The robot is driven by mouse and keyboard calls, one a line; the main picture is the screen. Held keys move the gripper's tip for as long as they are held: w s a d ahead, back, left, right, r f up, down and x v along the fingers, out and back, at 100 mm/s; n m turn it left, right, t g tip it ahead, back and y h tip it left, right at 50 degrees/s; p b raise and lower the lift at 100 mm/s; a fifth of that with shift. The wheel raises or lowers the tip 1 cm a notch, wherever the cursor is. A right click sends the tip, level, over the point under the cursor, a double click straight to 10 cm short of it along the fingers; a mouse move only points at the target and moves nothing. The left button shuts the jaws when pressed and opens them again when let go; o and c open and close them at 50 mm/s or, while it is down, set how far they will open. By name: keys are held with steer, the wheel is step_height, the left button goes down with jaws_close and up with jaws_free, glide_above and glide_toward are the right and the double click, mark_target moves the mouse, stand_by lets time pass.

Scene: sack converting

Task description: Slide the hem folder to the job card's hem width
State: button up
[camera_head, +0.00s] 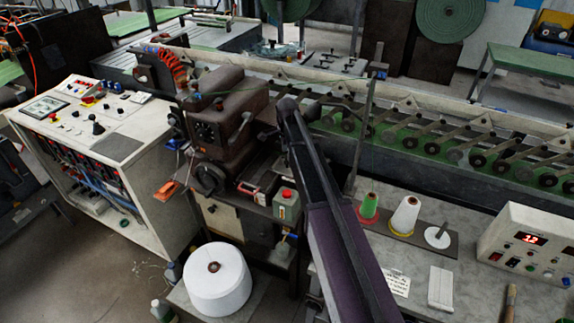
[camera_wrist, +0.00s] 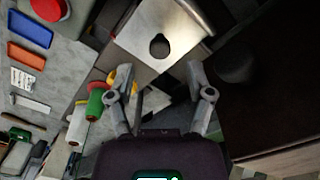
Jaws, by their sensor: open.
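My gripper (camera_wrist: 157,78) is open in the wrist view, its two fingers apart with nothing held between them. Beyond the fingertips is a pale flat plate (camera_wrist: 135,38) with a dark rounded spot; I cannot tell whether it belongs to the hem folder. In the head view my arm crosses in front of the brown sewing machine (camera_head: 228,113), and I cannot make out the gripper. The hem folder is not clearly recognisable in either view. A white printed sheet (camera_head: 397,283), possibly the job card, lies on the right bench; its text is too small to read.
Thread cones (camera_head: 405,215) stand on the right bench near a control box (camera_head: 535,245) with a red display. A green box with a red button (camera_head: 287,204) sits beside the machine. A large white roll (camera_head: 217,280) stands below. A conveyor (camera_head: 450,150) runs behind.

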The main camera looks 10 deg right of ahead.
mark_target(286, 164)
steer(key=shift+f+b, duration=1.6)
steer(key=shift+f, duration=0.35)
steer(key=shift+c, duration=0.2)
